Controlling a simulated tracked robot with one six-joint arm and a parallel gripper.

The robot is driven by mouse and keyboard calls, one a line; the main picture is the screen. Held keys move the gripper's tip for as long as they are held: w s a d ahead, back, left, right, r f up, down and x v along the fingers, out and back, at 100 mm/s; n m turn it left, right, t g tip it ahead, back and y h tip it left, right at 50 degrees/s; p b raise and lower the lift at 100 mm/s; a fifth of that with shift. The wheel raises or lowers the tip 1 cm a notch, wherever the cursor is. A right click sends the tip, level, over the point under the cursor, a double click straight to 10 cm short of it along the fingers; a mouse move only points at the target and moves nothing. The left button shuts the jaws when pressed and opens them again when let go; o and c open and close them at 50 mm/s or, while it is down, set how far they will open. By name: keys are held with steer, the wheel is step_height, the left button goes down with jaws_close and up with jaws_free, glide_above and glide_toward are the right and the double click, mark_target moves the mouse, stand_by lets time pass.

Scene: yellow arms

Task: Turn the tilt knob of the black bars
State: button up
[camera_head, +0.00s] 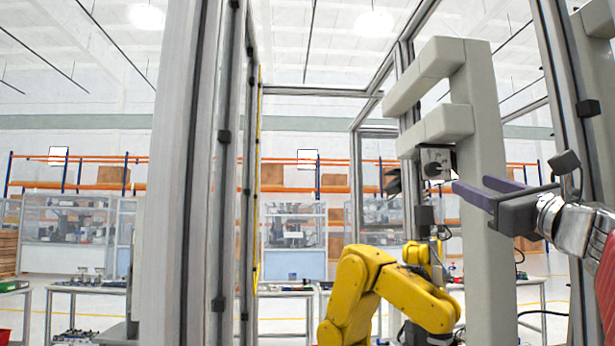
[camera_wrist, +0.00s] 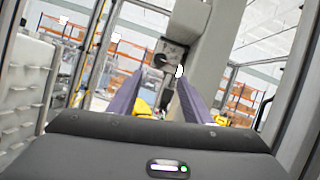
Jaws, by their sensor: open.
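A small grey box with a round black knob (camera_head: 432,170) on its face is mounted under the arm of a grey post. The knob also shows in the wrist view (camera_wrist: 160,60), just beyond my fingertips. A dark part (camera_head: 393,181) sits left of the box; I cannot tell whether it is the black bars. My gripper (camera_head: 470,184) has two purple fingers, which are apart with nothing between them. They point toward the box from the right, and they show in the wrist view too (camera_wrist: 160,78). They look apart from the knob, but the exact gap is unclear.
The thick grey post (camera_head: 483,150) with its two short arms stands beside my gripper. A yellow robot arm (camera_head: 385,285) is below. Metal frame posts (camera_head: 180,170) stand at left and right. Orange shelving (camera_head: 290,163) and work tables are farther back.

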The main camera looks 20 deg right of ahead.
mark_target(436, 170)
steer(key=x, duration=1.3)
steer(key=shift+w+r, duration=0.15)
steer(key=shift+w, duration=0.2)
steer(key=shift+c, duration=0.4)
steer(key=c, duration=0.9)
steer(key=shift+a, duration=0.1)
steer(key=shift+c, duration=0.4)
